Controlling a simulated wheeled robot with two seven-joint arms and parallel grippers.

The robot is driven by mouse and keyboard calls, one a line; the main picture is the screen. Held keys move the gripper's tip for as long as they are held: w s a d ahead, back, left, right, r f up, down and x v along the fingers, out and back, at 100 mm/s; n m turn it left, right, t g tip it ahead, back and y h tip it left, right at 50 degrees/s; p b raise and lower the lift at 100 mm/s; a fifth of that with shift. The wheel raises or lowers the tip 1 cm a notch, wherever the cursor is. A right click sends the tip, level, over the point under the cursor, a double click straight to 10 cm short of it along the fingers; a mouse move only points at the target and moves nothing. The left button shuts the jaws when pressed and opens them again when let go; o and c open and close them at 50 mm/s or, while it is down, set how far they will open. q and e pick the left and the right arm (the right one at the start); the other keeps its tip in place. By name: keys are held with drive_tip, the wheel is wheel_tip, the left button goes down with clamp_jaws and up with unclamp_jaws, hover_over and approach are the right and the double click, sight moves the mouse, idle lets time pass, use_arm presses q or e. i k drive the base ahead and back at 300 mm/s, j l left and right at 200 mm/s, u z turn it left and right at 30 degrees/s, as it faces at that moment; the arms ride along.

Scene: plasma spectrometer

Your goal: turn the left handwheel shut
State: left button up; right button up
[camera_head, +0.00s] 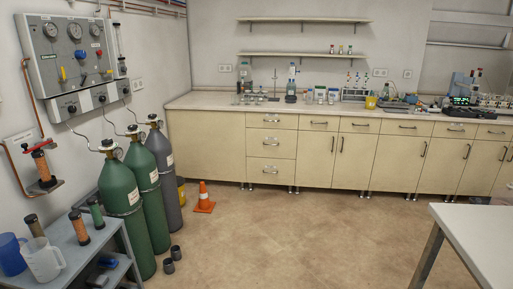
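A gas panel (72,62) with round gauges and coloured levers hangs on the left wall. Several dark round knobs sit along its lower edge; the leftmost knob (72,109) is on the left. Below stand a front green cylinder (122,205), a second green cylinder (147,190) and a grey cylinder (165,175), each with a valve on top. The valve top (107,146) of the front green cylinder is the leftmost. Any handwheels there are too small to read clearly, and whether they are open or shut cannot be told. Neither of my grippers is in view.
A grey shelf cart (75,262) with a pitcher (43,258) and tubes stands front left, close to the front cylinder. Two dark cups (169,265) and an orange cone (204,198) are on the floor. A white table (480,235) is at right. The middle floor is clear.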

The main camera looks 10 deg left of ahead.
sight(107, 142)
drive_tip(key=i+u, duration=0.15)
drive_tip(key=i, duration=0.4)
drive_tip(key=i+u, duration=0.1)
drive_tip(key=i, duration=0.4)
drive_tip(key=i+l+u, duration=0.15)
drive_tip(key=i, duration=0.4)
drive_tip(key=i+l+u, duration=0.1)
drive_tip(key=i, duration=0.4)
